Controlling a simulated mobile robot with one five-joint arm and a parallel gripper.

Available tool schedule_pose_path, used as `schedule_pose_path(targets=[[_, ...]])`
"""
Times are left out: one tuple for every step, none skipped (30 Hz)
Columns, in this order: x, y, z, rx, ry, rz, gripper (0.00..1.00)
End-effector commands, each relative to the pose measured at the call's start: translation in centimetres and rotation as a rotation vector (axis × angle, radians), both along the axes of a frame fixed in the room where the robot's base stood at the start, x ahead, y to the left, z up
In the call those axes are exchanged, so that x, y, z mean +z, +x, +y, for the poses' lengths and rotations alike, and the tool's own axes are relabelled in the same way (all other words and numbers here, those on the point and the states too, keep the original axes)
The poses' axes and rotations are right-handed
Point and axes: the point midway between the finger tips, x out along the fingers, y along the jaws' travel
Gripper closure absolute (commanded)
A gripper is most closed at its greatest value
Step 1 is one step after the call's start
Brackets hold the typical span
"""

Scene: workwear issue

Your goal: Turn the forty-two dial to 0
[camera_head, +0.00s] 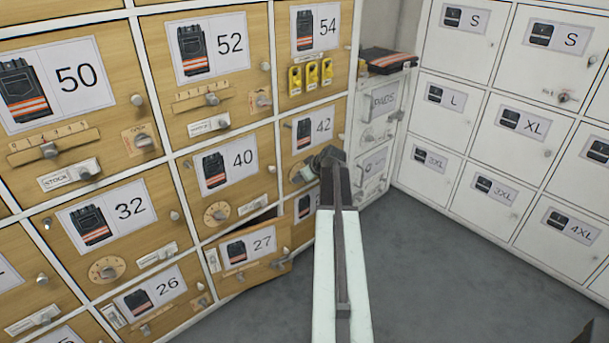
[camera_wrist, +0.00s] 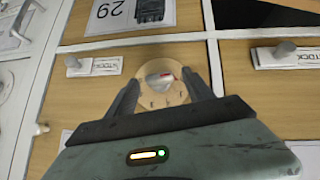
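The forty-two door (camera_head: 314,128) is a wooden locker door with a picture of dark trousers and the number 42. My gripper (camera_head: 318,162) is at its lower part and hides most of the dial in the head view. In the wrist view the round pale dial (camera_wrist: 175,97) has a grey knob (camera_wrist: 158,79) with a red mark at one end. My gripper (camera_wrist: 163,80) is open, one finger on each side of the knob. I cannot tell whether the fingers touch it. The dial's numbers are too small to read.
Other wooden doors surround it, such as 54 (camera_head: 328,27) above and 40 (camera_head: 243,157) to the left. Door 27 (camera_head: 250,247) stands ajar below left. White lockers (camera_head: 475,120) stand at the right.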

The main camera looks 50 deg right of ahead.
Motion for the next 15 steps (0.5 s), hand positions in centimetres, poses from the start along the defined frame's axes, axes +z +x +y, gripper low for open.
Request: schedule_pose_path(targets=[[0.0, 0.0, 0.0, -0.001, 0.001, 0.0, 0.39], [0.0, 0.0, 0.0, -0.001, 0.001, 0.0, 0.39], [0.0, 0.0, 0.0, -0.001, 0.001, -0.001, 0.39], [0.1, 0.0, 0.0, -0.001, 0.0, -0.001, 0.39], [0.2, -0.1, 0.0, -0.001, 0.0, -0.001, 0.39], [0.4, -0.3, 0.0, -0.001, 0.0, -0.001, 0.39], [0.6, -0.4, 0.1, -0.002, 0.001, -0.001, 0.39], [0.9, -0.6, 0.1, -0.002, 0.001, -0.001, 0.39], [1.3, -1.0, 0.3, -0.001, 0.0, 0.0, 0.39], [1.7, -1.3, 0.4, -0.001, 0.0, 0.0, 0.39], [2.2, -1.7, 0.5, -0.001, 0.0, 0.0, 0.39], [2.8, -2.2, 0.7, -0.001, 0.0, 0.0, 0.39], [3.2, -2.7, 0.8, -0.001, 0.0, 0.0, 0.39], [3.7, -3.1, 0.9, -0.002, 0.001, 0.0, 0.39], [4.3, -3.7, 1.1, -0.002, 0.001, 0.0, 0.39]])
